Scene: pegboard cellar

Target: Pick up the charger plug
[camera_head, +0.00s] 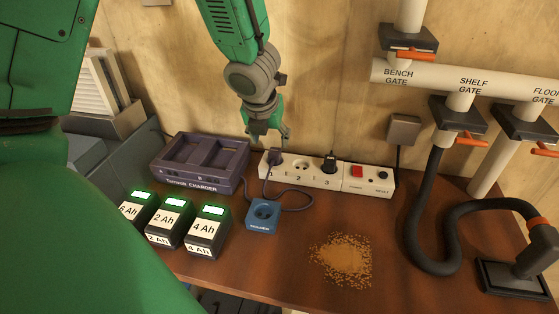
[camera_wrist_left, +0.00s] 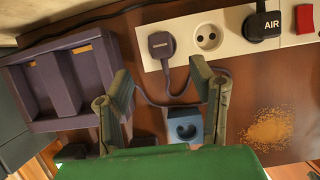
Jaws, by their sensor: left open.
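The charger plug (camera_head: 274,157) is dark purple and sits in socket 1 of the white power strip (camera_head: 316,177). Its cord runs down and right toward the blue holder (camera_head: 262,215). In the left wrist view the plug (camera_wrist_left: 161,44) shows upright in the left socket, beyond my fingertips. My left gripper (camera_head: 269,138) is open and empty. In the head view its fingers are just above the plug, one on each side; in the left wrist view the fingers (camera_wrist_left: 162,80) stand apart, below the plug. I cannot tell whether either finger touches it. My right gripper is not in view.
The purple charger (camera_head: 200,165) stands left of the strip, with several green-lit batteries (camera_head: 171,221) in front. A black AIR plug (camera_head: 329,162) fills socket 3; socket 2 (camera_head: 301,165) is empty. Sawdust (camera_head: 342,259) lies at front right. A black hose (camera_head: 421,215) is farther right.

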